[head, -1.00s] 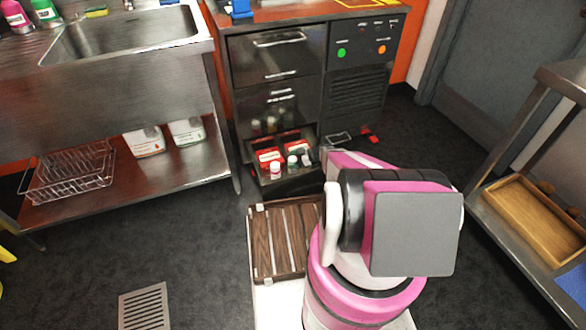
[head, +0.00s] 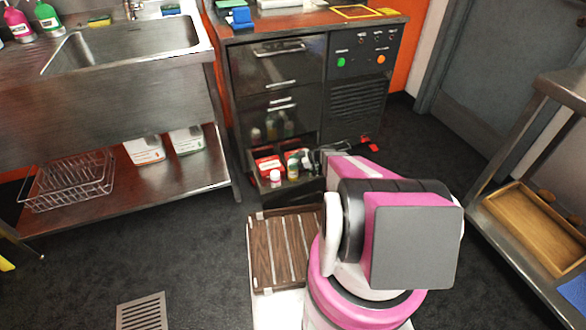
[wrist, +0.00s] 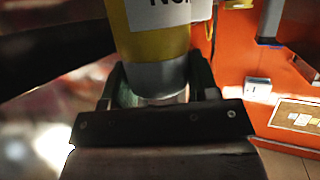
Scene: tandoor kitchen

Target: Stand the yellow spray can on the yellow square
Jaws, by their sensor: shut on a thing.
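The yellow spray can (wrist: 160,42) fills the upper middle of the wrist view, with part of a white label and a grey end band. My gripper (wrist: 157,80) is shut on it, with a black finger on each side of the grey band. In the head view my arm hides most of the gripper, and I cannot clearly make out the can there. The yellow square (head: 357,12) is an outline on the counter top at the back, right of centre, and it looks empty.
An open low drawer (head: 284,187) holds a red box and small bottles beside my gripper. A blue object (head: 240,16) stands on the counter left of the square. A sink (head: 120,45) is at left; a steel shelf unit with a wooden tray (head: 535,228) is at right.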

